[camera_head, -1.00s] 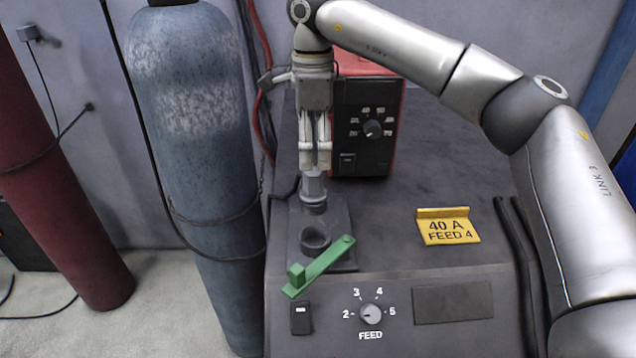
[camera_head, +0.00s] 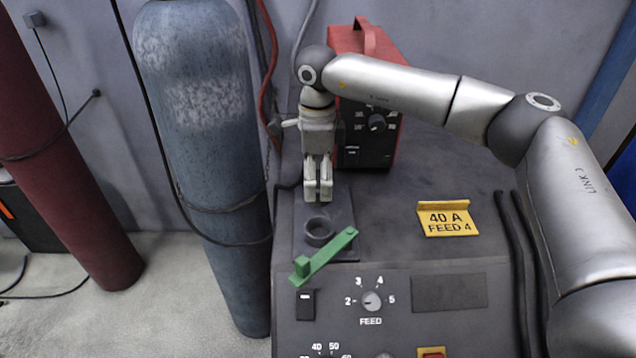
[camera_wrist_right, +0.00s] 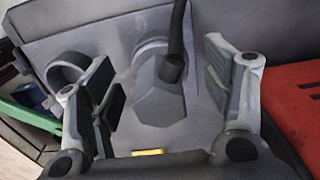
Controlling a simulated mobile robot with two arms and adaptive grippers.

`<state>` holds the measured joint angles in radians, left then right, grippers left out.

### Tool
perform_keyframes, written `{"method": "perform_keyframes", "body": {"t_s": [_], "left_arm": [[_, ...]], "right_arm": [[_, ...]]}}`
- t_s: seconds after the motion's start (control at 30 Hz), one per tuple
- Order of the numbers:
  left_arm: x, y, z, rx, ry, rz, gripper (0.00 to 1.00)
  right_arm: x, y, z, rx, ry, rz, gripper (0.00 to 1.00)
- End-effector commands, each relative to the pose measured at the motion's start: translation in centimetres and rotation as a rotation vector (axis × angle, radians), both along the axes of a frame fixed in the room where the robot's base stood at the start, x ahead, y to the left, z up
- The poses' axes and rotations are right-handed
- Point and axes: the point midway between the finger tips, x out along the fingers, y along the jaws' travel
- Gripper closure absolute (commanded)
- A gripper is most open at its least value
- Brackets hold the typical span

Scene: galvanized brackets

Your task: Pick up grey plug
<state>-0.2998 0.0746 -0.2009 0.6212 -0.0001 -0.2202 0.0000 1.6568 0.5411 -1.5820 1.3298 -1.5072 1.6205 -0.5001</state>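The grey plug (camera_wrist_right: 160,95) stands between the two fingers of my right gripper in the right wrist view. It has a faceted body, and a dark cable meets it. My right gripper (camera_wrist_right: 165,95) is open, with a gap on both sides of the plug. In the head view my right gripper (camera_head: 318,193) points down at the far part of a dark grey plate (camera_head: 343,212), and its fingers hide the plug there. My left gripper is not in view.
An empty round socket (camera_head: 320,231) and a green lever (camera_head: 325,257) lie just in front of the gripper. A red machine (camera_head: 350,42) stands behind it. A yellow sign (camera_head: 448,219) is at right. A blue-grey cylinder (camera_head: 205,150) stands at left.

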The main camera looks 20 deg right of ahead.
Motion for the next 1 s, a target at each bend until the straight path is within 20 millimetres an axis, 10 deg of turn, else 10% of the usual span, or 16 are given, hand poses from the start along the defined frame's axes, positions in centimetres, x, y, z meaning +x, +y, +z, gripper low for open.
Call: {"method": "perform_keyframes", "body": {"t_s": [0.47,1.0], "left_arm": [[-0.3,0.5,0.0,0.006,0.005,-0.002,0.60],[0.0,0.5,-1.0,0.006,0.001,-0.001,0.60]], "right_arm": [[0.0,0.0,0.1,0.001,-0.001,0.000,0.86],[0.1,0.1,2.9,0.002,-0.005,0.001,0.86]]}}
